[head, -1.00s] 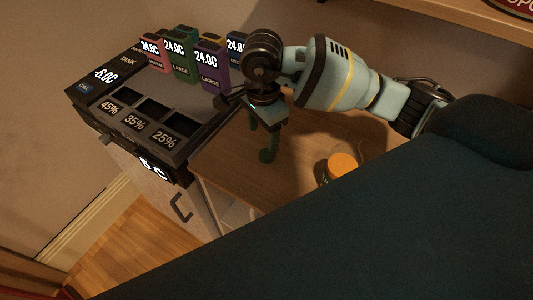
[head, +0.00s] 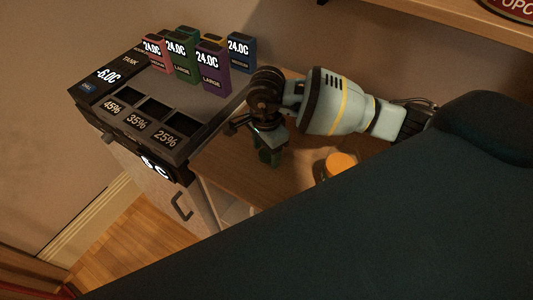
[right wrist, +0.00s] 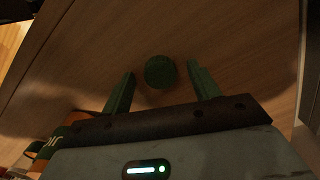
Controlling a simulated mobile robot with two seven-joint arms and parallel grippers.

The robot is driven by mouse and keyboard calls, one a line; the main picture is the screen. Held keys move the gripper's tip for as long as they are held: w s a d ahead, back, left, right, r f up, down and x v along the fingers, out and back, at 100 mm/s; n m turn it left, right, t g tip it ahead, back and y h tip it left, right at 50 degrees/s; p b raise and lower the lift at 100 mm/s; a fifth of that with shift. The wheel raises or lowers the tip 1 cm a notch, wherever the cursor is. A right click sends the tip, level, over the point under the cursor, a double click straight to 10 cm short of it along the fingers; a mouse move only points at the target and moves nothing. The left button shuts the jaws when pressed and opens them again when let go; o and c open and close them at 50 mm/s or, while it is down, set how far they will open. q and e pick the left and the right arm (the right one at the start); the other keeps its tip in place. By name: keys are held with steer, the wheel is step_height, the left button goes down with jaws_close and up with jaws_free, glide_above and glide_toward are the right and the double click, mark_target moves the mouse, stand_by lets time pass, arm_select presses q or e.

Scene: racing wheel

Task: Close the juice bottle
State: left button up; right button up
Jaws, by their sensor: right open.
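A round green cap (right wrist: 160,72) lies on the wooden counter in the right wrist view. My right gripper (right wrist: 161,80) is open, with one green finger on each side of the cap and a gap to both. In the head view the right gripper (head: 268,158) points down close to the counter, and I cannot make out the cap there apart from the green fingers. To its right stands a round container with an orange top (head: 341,163), apparently the juice bottle, partly hidden by a large dark shape. My left gripper is not in view.
A black dispenser unit (head: 125,75) with several compartments stands left on the counter (head: 235,160). Several coloured cartons (head: 210,68) stand behind it. A shelf (head: 450,20) is at the upper right. The dark shape covers the lower right.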

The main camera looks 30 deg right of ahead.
mark_target(266, 153)
steer(key=c, duration=1.1)
step_height(266, 153, up, 10)
stand_by(0.4)
